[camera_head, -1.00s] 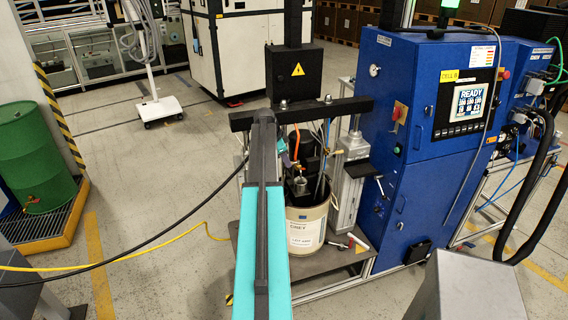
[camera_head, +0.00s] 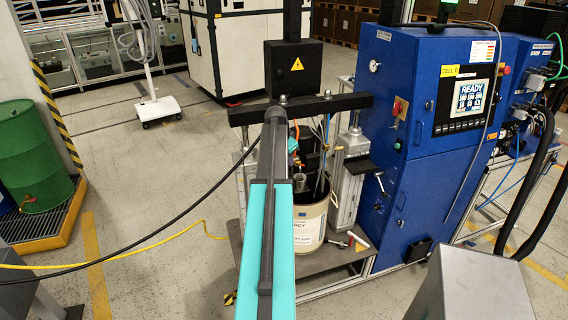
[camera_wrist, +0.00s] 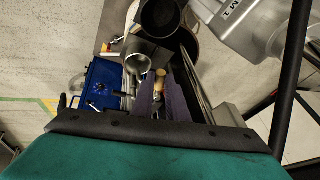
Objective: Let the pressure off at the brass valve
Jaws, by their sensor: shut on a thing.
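In the wrist view, the purple fingers of my gripper (camera_wrist: 162,98) are closed at a small brass-coloured piece (camera_wrist: 158,76), which looks like the brass valve. The fingers hide much of it. In the head view, my arm covers part of the pump, and my gripper (camera_head: 295,160) is small beside the pump above the pail. The valve cannot be made out clearly there. The pale pail (camera_head: 308,226) stands on a grey platform under the black crossbeam (camera_head: 330,105).
A blue control cabinet (camera_head: 400,130) with a lit READY screen (camera_head: 470,97) stands right of the pump. A black box with a warning sign (camera_head: 294,68) sits above the crossbeam. Black and yellow hoses run left.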

